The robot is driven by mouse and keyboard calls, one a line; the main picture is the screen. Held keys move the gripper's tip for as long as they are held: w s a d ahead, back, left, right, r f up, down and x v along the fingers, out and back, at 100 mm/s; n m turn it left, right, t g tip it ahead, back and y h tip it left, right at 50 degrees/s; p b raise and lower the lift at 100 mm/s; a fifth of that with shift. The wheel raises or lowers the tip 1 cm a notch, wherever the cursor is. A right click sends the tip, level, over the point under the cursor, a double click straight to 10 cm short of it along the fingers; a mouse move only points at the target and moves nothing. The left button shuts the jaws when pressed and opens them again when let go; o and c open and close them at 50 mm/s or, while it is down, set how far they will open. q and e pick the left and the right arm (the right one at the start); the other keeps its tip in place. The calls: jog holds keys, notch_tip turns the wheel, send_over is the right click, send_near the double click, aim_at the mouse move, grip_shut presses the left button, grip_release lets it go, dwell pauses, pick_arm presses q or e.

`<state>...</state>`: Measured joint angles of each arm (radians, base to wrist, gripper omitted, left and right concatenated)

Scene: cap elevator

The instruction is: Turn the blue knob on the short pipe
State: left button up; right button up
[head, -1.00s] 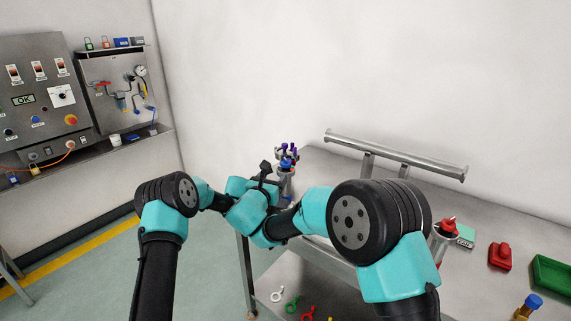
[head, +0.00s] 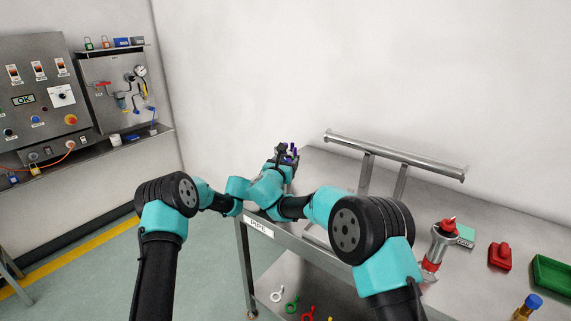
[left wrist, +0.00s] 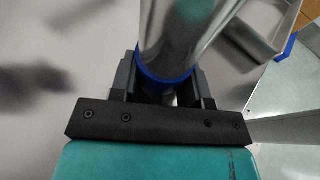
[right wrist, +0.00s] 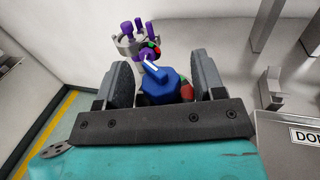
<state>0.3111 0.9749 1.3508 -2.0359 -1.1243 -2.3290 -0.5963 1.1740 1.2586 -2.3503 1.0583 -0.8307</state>
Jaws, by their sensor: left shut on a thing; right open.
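The blue knob (right wrist: 176,86) with a white pointer shows in the right wrist view. My right gripper (right wrist: 162,70) is open, with one finger on each side of the knob; I cannot tell whether they touch it. In the head view my right gripper (head: 285,156) is over the bench's far left corner and hides the knob. In the left wrist view a shiny metal pipe (left wrist: 185,38) with a blue band (left wrist: 164,80) sits between the fingers of my left gripper (left wrist: 166,82), which is shut on it. The left gripper is hidden behind my right arm in the head view.
Purple pegs (right wrist: 156,26) on a grey holder stand just beyond the knob. A raised metal rail (head: 395,155) runs along the back of the bench (head: 500,218). A red-topped metal pipe (head: 441,242), a red block (head: 500,256) and a green tray (head: 553,275) are at right.

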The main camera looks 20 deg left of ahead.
aim_at(285, 160)
jog(key=shift+c, duration=0.4)
jog(key=c, duration=0.8)
jog(key=shift+a+m+g+h, duration=0.15)
jog(key=shift+m+g+h, duration=0.25)
jog(key=shift+m+h, duration=1.4)
jog(key=shift+c, duration=0.2)
jog(key=shift+m+g+h, duration=0.6)
jog(key=shift+g+h, duration=0.1)
jog(key=shift+h, duration=1.1)
jog(key=o, duration=0.9)
jog(key=shift+r, duration=0.1)
notch_tip(285, 160, up, 10)
jog(key=shift+f, duration=0.1)
